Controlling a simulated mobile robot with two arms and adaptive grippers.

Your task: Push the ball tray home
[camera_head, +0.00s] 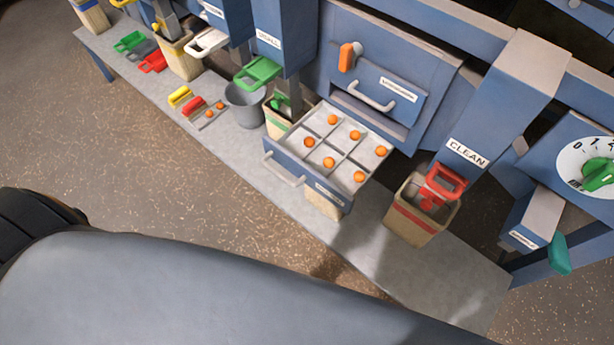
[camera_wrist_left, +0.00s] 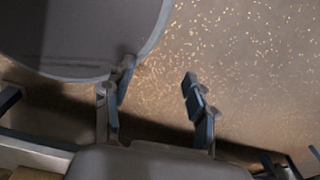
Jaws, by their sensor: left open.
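The ball tray (camera_head: 348,189) is a blue drawer standing pulled out from the blue cabinet in the head view. Its light inside is split into compartments, several holding an orange ball (camera_head: 329,162). A pale bar handle (camera_head: 283,170) is on its front face. My left gripper (camera_wrist_left: 157,82) shows in the left wrist view, open and empty, with its fingers apart over speckled floor. The tray is not recognisable in that view, and I cannot tell how far the gripper is from it. My right gripper is in neither view.
A bin (camera_head: 422,220) with a red-handled part stands right of the tray. A grey bucket (camera_head: 244,104) and small coloured blocks (camera_head: 180,97) are to its left on the grey bench (camera_head: 455,280). Another closed drawer (camera_head: 384,95) is above. Floor before the bench looks clear.

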